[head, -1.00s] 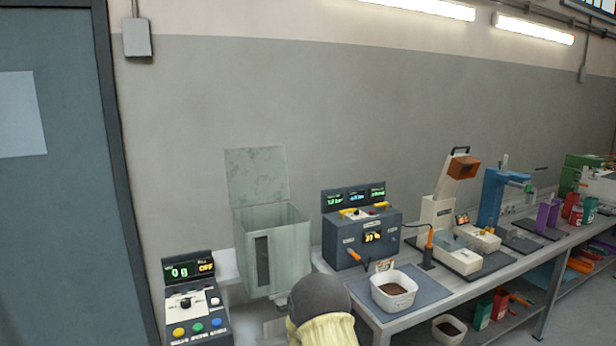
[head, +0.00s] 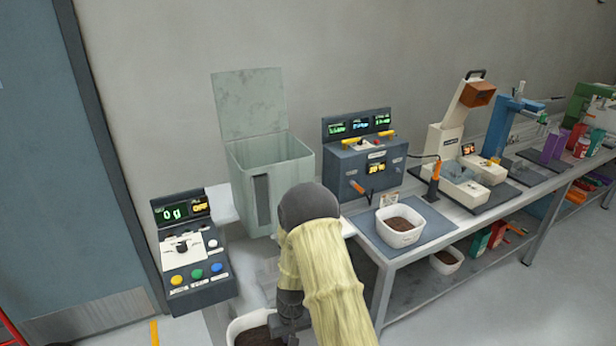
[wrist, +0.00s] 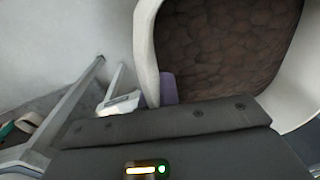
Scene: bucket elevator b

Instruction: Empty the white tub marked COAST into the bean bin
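A white tub (head: 233,327) full of brown beans is at the bottom of the head view, partly cut off. In the wrist view the tub (wrist: 146,45) fills the upper right, close to the gripper, beans still inside. My gripper (head: 290,318) is at its right side and appears shut on its wall; the fingertips are hidden. No marking on this tub is readable. The likely bean bin, a pale green bin (head: 240,185) with its lid (head: 248,103) raised, stands beyond my arm, which hides its lower right part.
A control box (head: 190,250) reading 0 g stands left of the bin. Right of it are a dark machine (head: 350,165) and the bench, with another filled white tub (head: 400,238) on a mat. A third tub (head: 447,268) sits on the lower shelf. A door is at left.

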